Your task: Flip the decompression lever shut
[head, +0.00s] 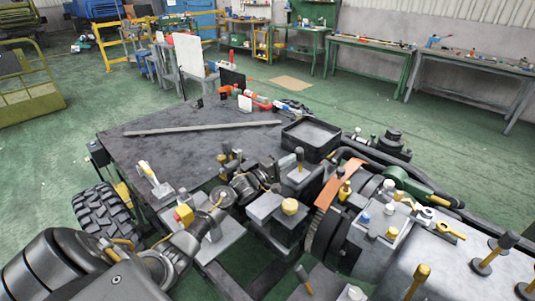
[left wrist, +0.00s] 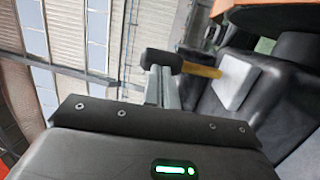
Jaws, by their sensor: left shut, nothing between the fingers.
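In the left wrist view a lever with a dark, blunt head and a yellow shaft (left wrist: 198,69) runs from a pale block (left wrist: 237,80). I take it for the decompression lever. My left gripper's shut, empty fingers (left wrist: 160,87) end right at the dark head; I cannot tell whether they touch it. In the head view my left arm reaches from the lower left over the machine. Its gripper (head: 297,180) is near the machine's middle, with the fingertips not clear. Several similar knobbed levers stand there, so I cannot surely match this one. My right gripper is not in view.
A dark table (head: 150,140) holds a long flat bar (head: 203,128) and an open black tray (head: 311,138). An orange plate (head: 335,186) and several knobs crowd the machine around the gripper. Green floor (head: 400,120) is free behind, before the workbenches.

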